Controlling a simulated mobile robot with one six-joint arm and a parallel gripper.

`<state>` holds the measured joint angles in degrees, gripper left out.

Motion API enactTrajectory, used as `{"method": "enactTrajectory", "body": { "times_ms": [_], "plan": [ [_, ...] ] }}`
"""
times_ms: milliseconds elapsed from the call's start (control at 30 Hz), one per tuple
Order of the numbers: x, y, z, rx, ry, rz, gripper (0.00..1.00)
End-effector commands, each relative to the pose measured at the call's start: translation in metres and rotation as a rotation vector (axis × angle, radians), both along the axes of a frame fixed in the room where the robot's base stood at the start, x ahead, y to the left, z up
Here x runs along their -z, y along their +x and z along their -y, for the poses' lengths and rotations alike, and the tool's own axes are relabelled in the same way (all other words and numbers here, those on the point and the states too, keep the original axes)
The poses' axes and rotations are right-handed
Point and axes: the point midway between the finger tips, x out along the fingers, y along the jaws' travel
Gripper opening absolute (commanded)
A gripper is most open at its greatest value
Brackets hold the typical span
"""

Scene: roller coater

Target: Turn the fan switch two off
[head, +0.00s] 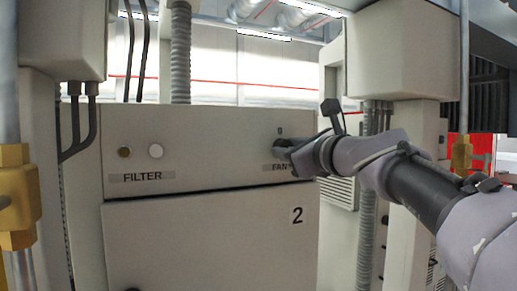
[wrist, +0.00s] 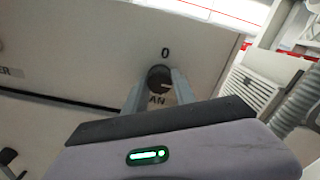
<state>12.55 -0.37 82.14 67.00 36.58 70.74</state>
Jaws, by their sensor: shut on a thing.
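The fan switch (wrist: 159,76) is a dark round knob on the pale panel front, with a "0" printed above it and a partly hidden "FAN" label below. A light line on the knob points to the right in the wrist view, away from the "0". My gripper (wrist: 158,84) has one finger on each side of the knob and is shut on it. In the head view, my gripper (head: 284,150) reaches the panel from the right, just above the "FAN" label, and largely hides the knob.
Brass fittings (head: 17,195) stand at far left. A pale column and ribbed hose (head: 368,215) stand right of the cabinet, near my arm.

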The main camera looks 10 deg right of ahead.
Motion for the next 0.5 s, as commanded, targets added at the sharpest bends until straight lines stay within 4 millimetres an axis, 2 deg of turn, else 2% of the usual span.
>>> {"method": "enactTrajectory", "body": {
  "times_ms": [267,500],
  "plan": [
    [0.0008,0.0004,0.0004,0.001,-0.01,0.003,0.0],
    [0.0022,0.0006,0.0005,0.001,-0.101,0.033,0.0]
  ]
}}
